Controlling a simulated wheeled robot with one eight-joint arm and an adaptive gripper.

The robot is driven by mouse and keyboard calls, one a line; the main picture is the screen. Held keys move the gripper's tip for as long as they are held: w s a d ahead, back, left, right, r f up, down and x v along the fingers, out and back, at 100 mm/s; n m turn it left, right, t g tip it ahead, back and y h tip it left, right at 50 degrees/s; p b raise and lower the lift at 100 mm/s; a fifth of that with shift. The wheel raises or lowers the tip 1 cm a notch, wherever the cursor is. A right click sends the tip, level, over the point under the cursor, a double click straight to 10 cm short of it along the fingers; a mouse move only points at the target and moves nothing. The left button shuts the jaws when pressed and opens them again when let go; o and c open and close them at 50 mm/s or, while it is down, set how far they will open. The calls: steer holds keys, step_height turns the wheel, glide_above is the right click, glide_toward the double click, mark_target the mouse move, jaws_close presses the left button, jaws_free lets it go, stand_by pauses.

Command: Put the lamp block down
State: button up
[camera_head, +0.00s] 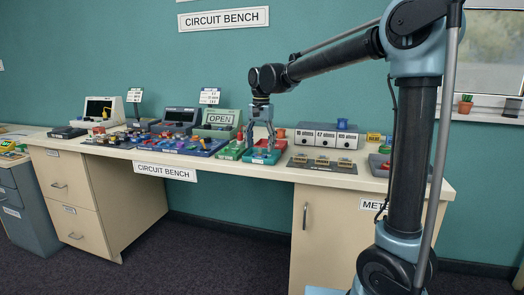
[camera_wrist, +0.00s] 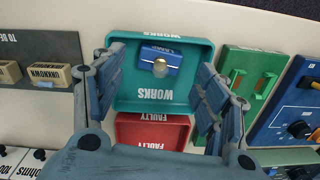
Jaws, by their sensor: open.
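The lamp block (camera_wrist: 161,60), a small blue block with a round pale bulb and a label, lies in the green WORKS tray (camera_wrist: 147,103). It rests towards one end of the tray, clear of the walls. My gripper (camera_wrist: 160,85) is open, with its fingers apart on either side of the tray and not touching the block. In the head view my gripper (camera_head: 262,141) points down over the green tray (camera_head: 259,159); the block is hard to make out there.
A red FAULTY tray (camera_wrist: 150,131) adjoins the green one. A green board (camera_wrist: 249,78) and a blue board (camera_wrist: 290,110) lie beside the trays. A dark grey holder (camera_wrist: 35,55) with UNKNOWN blocks is on the other side. The bench (camera_head: 400,183) is crowded.

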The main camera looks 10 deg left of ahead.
step_height(320, 180, up, 11)
steer(key=shift+d+f, duration=0.15)
stand_by(0.4)
